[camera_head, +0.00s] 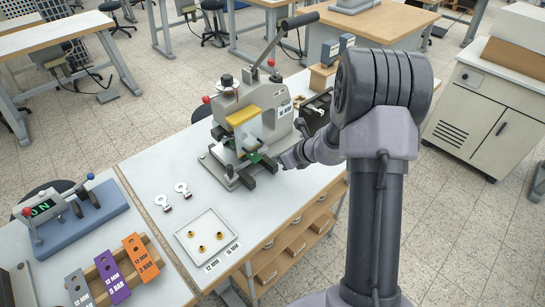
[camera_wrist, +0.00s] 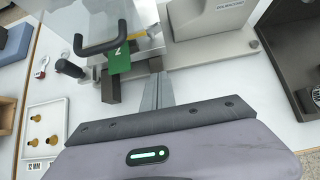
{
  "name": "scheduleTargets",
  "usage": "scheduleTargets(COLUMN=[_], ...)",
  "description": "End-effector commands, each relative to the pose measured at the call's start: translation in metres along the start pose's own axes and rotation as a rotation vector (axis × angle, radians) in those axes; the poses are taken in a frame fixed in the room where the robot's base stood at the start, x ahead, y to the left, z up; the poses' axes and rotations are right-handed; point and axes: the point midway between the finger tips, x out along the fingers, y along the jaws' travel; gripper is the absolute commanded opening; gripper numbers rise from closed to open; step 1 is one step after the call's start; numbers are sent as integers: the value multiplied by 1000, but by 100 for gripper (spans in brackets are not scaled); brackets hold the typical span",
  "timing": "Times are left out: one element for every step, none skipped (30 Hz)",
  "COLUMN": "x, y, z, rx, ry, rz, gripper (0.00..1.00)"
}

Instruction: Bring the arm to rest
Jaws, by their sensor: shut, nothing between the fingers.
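My arm reaches in from the right of the head view. My gripper (camera_head: 274,163) is at the front of the grey foil stamping press (camera_head: 262,110), low over its base. In the wrist view my gripper (camera_wrist: 158,90) shows its two fingers side by side, shut with nothing between them. A green piece (camera_wrist: 119,58) sits at the press just left of the fingertips. I cannot tell whether the fingers touch the press. The press has a long black-handled lever (camera_head: 300,20) raised at the top and a yellow part (camera_head: 243,115) at its front.
A blue-based device (camera_head: 75,225) and coloured blocks (camera_head: 113,280) stand at left. A dark box (camera_wrist: 298,50) stands right of the press.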

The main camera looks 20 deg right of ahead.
Motion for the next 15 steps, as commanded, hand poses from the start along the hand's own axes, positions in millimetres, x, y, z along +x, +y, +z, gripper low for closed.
scheduleTargets(x=[-23, -33, -45, -53, -60, -69, -75, -80, -85, -88, -90, -92, -93, -93, -93], y=[-2, -1, -1, -1, -1, -1, 0, 0, 0, 0, 0, 0, 0, 0, 1], z=[8, 7, 8, 7, 7, 6, 6, 6, 5, 5, 5, 4, 4, 3, 3], rx=[0, -1, 0, 0, -1, 0, -1, -1, 0, -1, -1, -1, -1, -1, -2], ry=[-4, -3, -4, -3, -3, -2, -2, -2, -2, -2, -2, -2, -1, -1, -1], rz=[-6, -5, -6, -5, -5, -5, -4, -4, -4, -4, -3, -3, -2, -2, -2], gripper=[0, 0, 0, 0, 0, 0, 0, 0, 0, 0, 0, 0, 0, 0, 0])
